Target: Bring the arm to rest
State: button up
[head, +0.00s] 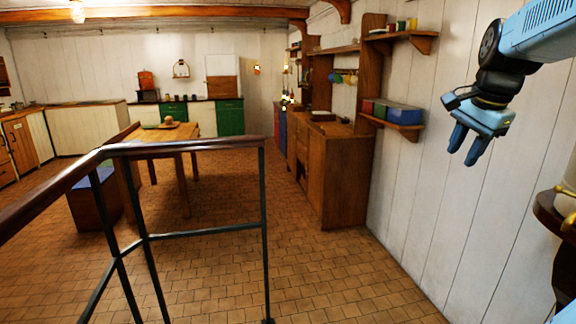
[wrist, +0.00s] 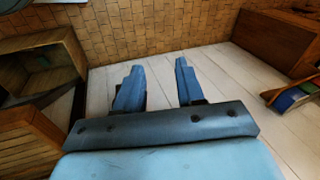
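My gripper (head: 463,144) hangs from my blue arm at the upper right of the head view, fingers pointing down, in front of the white plank wall. In the wrist view its two blue fingers (wrist: 157,88) stand apart with a gap between them. Nothing is between the fingers. The gripper touches nothing that I can see.
A railing (head: 185,146) crosses the left foreground. A wooden cabinet (head: 345,180) and a shelf with boxes (head: 405,124) line the right wall (head: 440,210). A dark wooden edge (head: 548,222) stands below my arm at the far right. A table (head: 160,140) stands beyond the railing.

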jog(key=s+a+f+n, duration=0.4)
jog(key=s+a+n, duration=0.1)
jog(key=a+n, duration=0.2)
jog(key=s+a+f+n+t, duration=0.1)
jog(key=s+a+f+n, duration=0.3)
jog(key=a, duration=0.6)
jog(key=s+n, duration=0.2)
jog(key=n, duration=0.1)
jog(key=shift+a+f+n+t, duration=0.25)
jog(key=shift+n+t, duration=0.05)
jog(key=shift+n, duration=0.1)
